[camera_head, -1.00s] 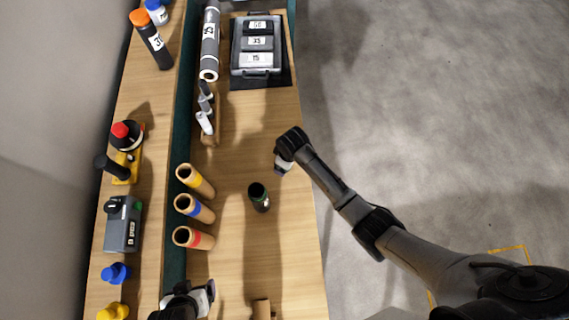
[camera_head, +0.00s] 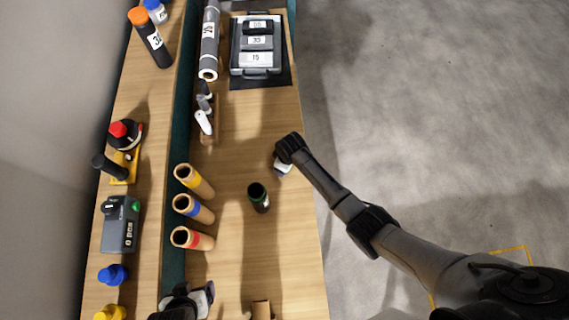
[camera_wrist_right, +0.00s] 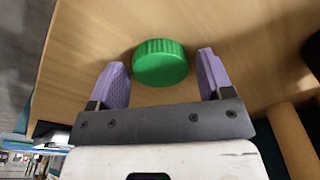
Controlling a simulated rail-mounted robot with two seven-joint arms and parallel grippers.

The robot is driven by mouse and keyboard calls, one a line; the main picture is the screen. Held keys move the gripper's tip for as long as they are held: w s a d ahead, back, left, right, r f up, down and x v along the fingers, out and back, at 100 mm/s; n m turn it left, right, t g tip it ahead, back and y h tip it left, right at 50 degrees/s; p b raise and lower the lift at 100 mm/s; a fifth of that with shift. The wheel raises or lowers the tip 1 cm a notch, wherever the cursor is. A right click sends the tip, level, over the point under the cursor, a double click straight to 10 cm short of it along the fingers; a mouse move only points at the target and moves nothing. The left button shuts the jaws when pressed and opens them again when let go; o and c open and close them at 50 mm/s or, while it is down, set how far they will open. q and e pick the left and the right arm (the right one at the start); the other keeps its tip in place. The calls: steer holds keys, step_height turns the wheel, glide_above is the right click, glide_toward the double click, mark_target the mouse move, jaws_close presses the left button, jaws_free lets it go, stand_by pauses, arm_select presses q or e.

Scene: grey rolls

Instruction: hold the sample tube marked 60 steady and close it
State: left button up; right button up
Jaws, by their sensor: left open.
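A dark tube with a green rim (camera_head: 259,200) stands upright on the table in the head view; no cap is visible on it, and its number cannot be read. A green ribbed cap (camera_wrist_right: 161,63) shows in the right wrist view between the purple fingers of my right gripper (camera_wrist_right: 160,68), with a gap on each side. That gripper is open; in the head view my right gripper (camera_head: 282,164) is above and right of the tube, and the cap is hidden. My left gripper (camera_head: 198,297) is open at the bottom left, apart from the tube.
Three tan tubes with yellow, blue and red bands (camera_head: 192,237) stand left of the dark tube. A rack with white tools (camera_head: 205,122) and a grey tray of labelled blocks (camera_head: 257,72) lie farther back. A small tan block (camera_head: 261,309) is at the bottom. The tabletop between is clear.

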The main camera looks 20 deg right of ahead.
steer(key=c, duration=0.7)
steer(key=shift+r, duration=0.6)
step_height(320, 180, up, 3)
steer(key=shift+f+p, duration=0.15)
steer(key=shift+p, duration=0.25)
arm_select(q)
step_height(320, 180, up, 3)
steer(key=shift+f+p, duration=0.15)
steer(key=shift+p, duration=0.75)
arm_select(e)
steer(key=s+d+r, duration=0.2)
steer(key=s, duration=0.1)
steer(key=s+d+r, duration=0.2)
steer(key=d, duration=0.1)
steer(key=s+d+r, duration=0.3)
steer(key=shift+s, duration=0.3)
arm_select(q)
steer(key=shift+o, duration=0.5)
steer(key=shift+d, duration=0.15)
